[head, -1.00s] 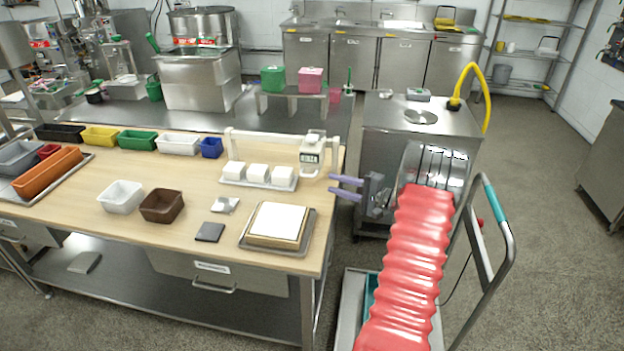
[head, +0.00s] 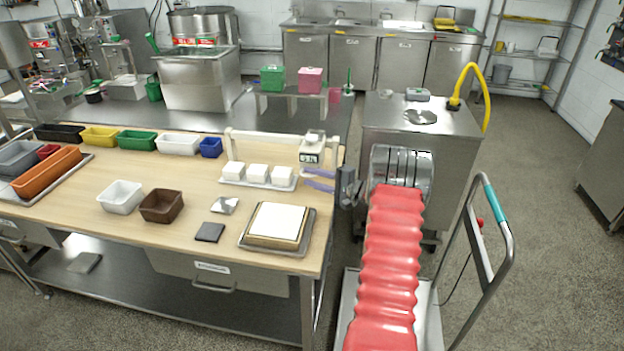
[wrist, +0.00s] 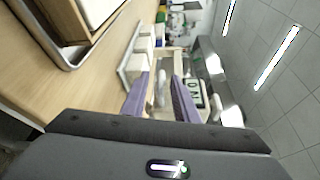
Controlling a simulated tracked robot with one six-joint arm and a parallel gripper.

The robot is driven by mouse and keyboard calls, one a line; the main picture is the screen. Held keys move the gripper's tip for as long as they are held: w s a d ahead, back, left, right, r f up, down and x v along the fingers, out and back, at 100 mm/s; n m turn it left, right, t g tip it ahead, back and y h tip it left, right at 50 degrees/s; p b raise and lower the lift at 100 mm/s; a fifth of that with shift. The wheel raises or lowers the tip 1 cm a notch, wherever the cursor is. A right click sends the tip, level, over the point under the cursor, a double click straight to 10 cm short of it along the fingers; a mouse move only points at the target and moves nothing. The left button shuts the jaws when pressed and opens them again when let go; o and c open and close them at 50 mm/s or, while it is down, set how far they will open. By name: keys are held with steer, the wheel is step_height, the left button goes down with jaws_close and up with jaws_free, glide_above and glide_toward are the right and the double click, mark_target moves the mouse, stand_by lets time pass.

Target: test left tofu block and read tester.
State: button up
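The left tofu block (head: 233,170) is a white cube at the left end of a row of three on a metal tray (head: 222,181). The middle block (head: 257,173) and right block (head: 281,176) stand beside it. The tester (head: 312,150) is a white unit on a pale frame (head: 270,139) behind the tray, near its right end. Its small display shows digits too blurred to read surely. My gripper (head: 306,180), with purple fingers, is open just right of the tray, below the tester. In the wrist view, the gripper (wrist: 160,82) has a gap between its fingers, pointing towards the tester display (wrist: 194,92).
A metal tray with a wooden frame and white slab (head: 278,222) lies in front of the tofu tray. A dark pad (head: 209,232) and brown bin (head: 162,205) are farther left. The trolley handle (head: 490,230) stands to the right.

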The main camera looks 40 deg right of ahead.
jaws_close()
steer(key=shift+f, duration=0.1)
stand_by(0.3)
steer(key=shift+a, duration=0.1)
